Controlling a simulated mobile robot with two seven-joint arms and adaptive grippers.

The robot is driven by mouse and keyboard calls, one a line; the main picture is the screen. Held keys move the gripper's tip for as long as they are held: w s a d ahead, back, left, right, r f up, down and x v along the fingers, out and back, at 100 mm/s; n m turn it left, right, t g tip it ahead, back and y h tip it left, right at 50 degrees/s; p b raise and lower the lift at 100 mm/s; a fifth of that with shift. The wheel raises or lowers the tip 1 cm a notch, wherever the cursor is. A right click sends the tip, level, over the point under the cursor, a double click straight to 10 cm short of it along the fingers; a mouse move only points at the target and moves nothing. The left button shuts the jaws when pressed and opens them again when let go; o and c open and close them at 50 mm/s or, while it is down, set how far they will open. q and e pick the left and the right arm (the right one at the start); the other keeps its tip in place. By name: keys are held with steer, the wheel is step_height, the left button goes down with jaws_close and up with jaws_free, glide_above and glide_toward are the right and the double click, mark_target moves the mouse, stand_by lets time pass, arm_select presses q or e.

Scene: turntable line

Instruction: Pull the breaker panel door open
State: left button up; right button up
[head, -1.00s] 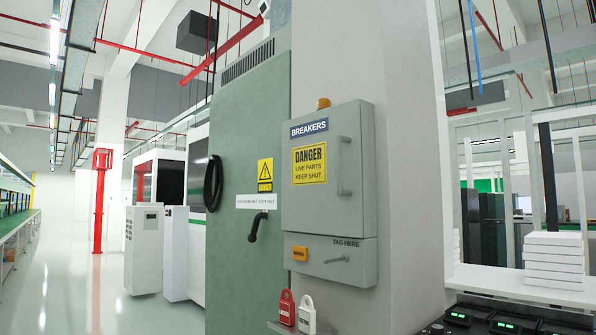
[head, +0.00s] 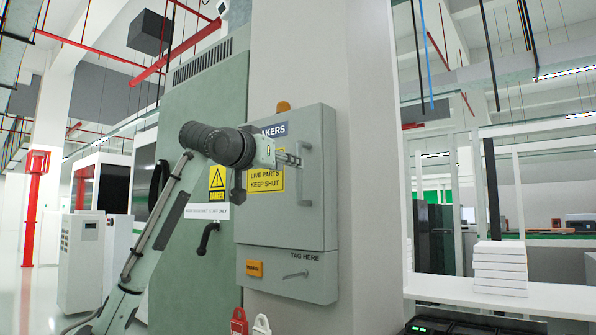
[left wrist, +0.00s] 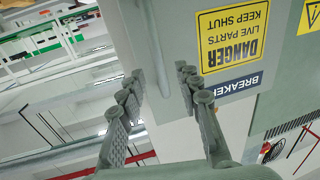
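The grey breaker panel door (head: 270,215) is shut on its box, with a yellow danger label and a partly covered BREAKERS sign. Its upright bar handle (head: 307,185) is on the door's right side. My left gripper (head: 293,159) reaches in from the left, in front of the door, with its fingertips by the upper part of the handle. I cannot tell whether either finger touches the handle. My right gripper is out of view.
Below the door is a fixed panel (head: 280,272) with a small handle. A red padlock (head: 239,320) and a white padlock (head: 261,324) hang lower. A green cabinet (head: 200,120) stands to the left. White boxes (head: 500,268) are stacked on a bench at right.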

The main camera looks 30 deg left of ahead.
arm_select(q)
steer(key=p, duration=0.1)
glide_above(299, 199)
steer(key=shift+w+a, duration=0.2)
steer(key=shift+w, duration=0.15)
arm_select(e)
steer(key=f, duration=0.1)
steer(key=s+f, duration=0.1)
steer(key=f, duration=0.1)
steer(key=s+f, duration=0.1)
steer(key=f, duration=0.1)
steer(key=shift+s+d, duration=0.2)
arm_select(q)
steer(key=shift+c, duration=0.2)
jaws_close()
